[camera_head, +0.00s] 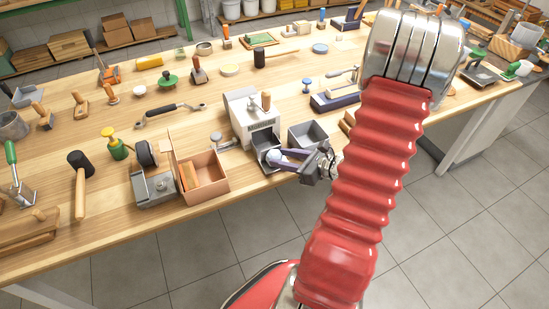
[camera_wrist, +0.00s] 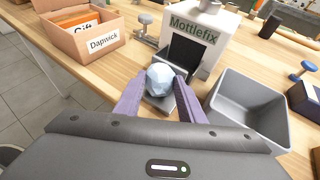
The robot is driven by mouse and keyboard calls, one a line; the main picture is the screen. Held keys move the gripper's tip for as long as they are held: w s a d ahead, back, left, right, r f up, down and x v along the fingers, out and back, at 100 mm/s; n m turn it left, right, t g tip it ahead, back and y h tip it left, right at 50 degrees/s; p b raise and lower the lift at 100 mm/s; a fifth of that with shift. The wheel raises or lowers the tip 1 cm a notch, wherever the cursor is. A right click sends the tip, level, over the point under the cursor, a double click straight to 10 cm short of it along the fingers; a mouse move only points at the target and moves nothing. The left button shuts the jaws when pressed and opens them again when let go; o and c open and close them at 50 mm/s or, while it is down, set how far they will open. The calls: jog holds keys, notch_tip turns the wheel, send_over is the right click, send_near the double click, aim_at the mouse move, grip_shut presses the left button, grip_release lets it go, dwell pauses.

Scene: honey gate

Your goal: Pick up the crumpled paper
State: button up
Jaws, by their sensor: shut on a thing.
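The crumpled paper (camera_wrist: 160,80) is a pale, faceted ball between the two purple fingers of my gripper (camera_wrist: 160,92) in the wrist view. The fingers are shut on it from left and right. The paper sits at the front opening of a white machine marked "Mottlefix" (camera_wrist: 199,32), over its grey tray. I cannot tell whether the paper touches the tray. In the head view, the paper (camera_head: 275,155) shows small and pale at the tips of my gripper (camera_head: 283,156), in front of the white machine (camera_head: 250,115).
An open cardboard box marked "Dapwick" (camera_wrist: 92,45) stands left of the machine, with orange items inside. An empty grey bin (camera_wrist: 250,108) stands close on the right. A grey tape dispenser (camera_head: 152,185) sits left of the box. Many tools cover the wooden bench (camera_head: 245,185).

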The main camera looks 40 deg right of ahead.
jog(key=shift+c, duration=1.3)
jog(key=shift+r, duration=0.1)
